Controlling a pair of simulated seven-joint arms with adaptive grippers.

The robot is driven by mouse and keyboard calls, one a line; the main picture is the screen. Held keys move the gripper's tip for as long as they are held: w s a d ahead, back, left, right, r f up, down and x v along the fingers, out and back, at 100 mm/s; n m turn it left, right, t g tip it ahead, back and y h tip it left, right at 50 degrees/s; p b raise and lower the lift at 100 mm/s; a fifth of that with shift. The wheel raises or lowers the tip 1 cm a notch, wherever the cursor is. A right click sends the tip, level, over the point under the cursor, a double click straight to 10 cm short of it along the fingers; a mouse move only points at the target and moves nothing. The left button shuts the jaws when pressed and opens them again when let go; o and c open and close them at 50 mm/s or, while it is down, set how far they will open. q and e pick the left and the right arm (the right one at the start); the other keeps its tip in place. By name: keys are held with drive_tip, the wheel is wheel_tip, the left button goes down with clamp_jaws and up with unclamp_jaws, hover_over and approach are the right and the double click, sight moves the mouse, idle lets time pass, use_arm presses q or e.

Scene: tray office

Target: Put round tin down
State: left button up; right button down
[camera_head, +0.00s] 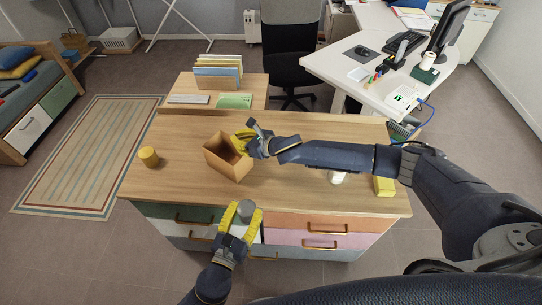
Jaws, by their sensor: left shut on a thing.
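A grey round tin (245,209) is between the yellow fingers of my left gripper (241,212), which is shut on it at the front edge of the wooden cabinet top (290,203). My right gripper (242,138) is at the upper right rim of an open brown box (222,160) on the cabinet top. Whether its fingers are shut on the box wall is not clear. The box stands at an angle and its opening shows dark inside.
A yellow cylinder (149,157) stands at the left of the top. A yellow block (384,187) and a small white object (337,177) are at the right, near my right arm. A file rack (218,71) stands behind. The top between cylinder and box is clear.

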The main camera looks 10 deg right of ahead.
use_arm(q)
drive_tip(key=x, duration=1.9)
drive_tip(key=shift+w+d+r, duration=0.1)
drive_tip(key=shift+w+d, duration=0.1)
drive_tip(key=shift+w, duration=0.05)
drive_tip(key=shift+f+x, duration=0.2)
drive_tip(key=shift+x, duration=0.85)
drive_tip(key=shift+f+x, duration=0.15)
drive_tip(key=shift+x, duration=0.9)
drive_tip(key=shift+f, duration=0.4)
drive_tip(key=o, duration=1.2)
drive_tip(key=shift+f, duration=0.1)
drive_tip(key=v, duration=1.1)
drive_tip(key=shift+s+a, duration=0.15)
drive_tip(key=shift+s, duration=0.05)
drive_tip(key=shift+s+a, duration=0.2)
drive_tip(key=shift+s, duration=0.05)
drive_tip(key=shift+c, duration=0.9)
